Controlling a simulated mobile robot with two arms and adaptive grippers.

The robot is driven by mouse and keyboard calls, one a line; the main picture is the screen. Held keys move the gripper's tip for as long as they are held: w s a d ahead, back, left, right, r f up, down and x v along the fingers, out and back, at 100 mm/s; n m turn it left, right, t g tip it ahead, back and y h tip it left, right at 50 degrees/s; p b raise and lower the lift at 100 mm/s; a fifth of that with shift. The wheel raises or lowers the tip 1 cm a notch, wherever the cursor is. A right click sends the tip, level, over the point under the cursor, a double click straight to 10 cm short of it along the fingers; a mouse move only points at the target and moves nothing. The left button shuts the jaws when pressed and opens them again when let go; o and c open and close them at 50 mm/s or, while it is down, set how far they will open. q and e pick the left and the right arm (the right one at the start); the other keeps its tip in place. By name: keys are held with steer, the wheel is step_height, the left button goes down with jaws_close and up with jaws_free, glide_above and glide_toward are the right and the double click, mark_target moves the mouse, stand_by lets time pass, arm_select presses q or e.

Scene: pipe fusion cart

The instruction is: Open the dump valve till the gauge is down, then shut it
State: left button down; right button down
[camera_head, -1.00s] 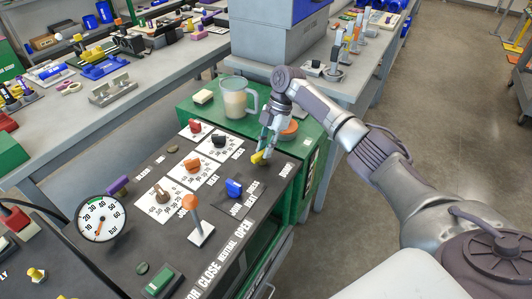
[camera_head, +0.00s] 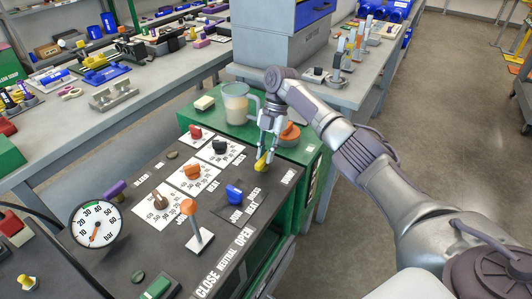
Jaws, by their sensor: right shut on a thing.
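The dump valve's yellow handle (camera_head: 261,163) stands at the far right corner of the dark panel, beside a label partly readable as "DUMP". My right gripper (camera_head: 264,156) comes down from above and is shut on this handle. Its fingers hide part of the handle, so the exact valve position is hard to tell. The round white pressure gauge (camera_head: 98,217) marked "bar" is at the panel's left. Its orange needle points down and slightly left, near the low end of the scale. My left gripper is not in view.
The panel (camera_head: 158,178) also carries an orange-topped lever (camera_head: 190,208), a blue knob (camera_head: 234,193) and several dials. A clear mug (camera_head: 236,106) and an orange round thing (camera_head: 289,132) stand on the green surface close behind my right gripper.

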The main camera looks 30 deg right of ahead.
steer(key=c, duration=1.1)
jaws_free()
steer(key=v, duration=1.2)
steer(key=shift+a, duration=0.1)
